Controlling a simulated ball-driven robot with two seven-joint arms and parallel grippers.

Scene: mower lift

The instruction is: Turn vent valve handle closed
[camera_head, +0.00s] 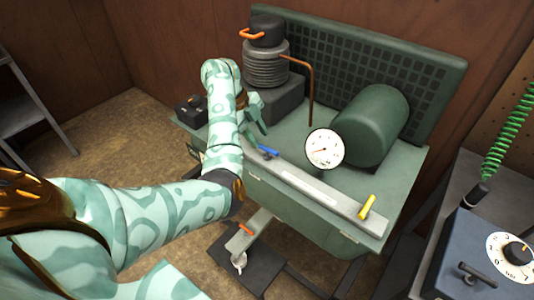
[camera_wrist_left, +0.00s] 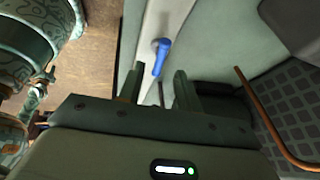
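A small blue valve handle (camera_head: 268,152) sits at the left end of the grey bar along the front of the green machine. A yellow handle (camera_head: 367,206) stands at the bar's right end. I cannot tell from labels which one is the vent valve. My left gripper (camera_head: 259,124) is just above and behind the blue handle. In the left wrist view the gripper (camera_wrist_left: 157,90) has its fingers apart with nothing between them, and the blue handle (camera_wrist_left: 160,57) shows just beyond the fingertips. The handle and fingers appear apart. My right gripper is not in view.
A white dial gauge (camera_head: 324,149) stands behind the bar, with a green cylinder (camera_head: 372,126) and copper pipe (camera_head: 311,92) nearby. A blue-grey box with a dial (camera_head: 480,255) is at the lower right.

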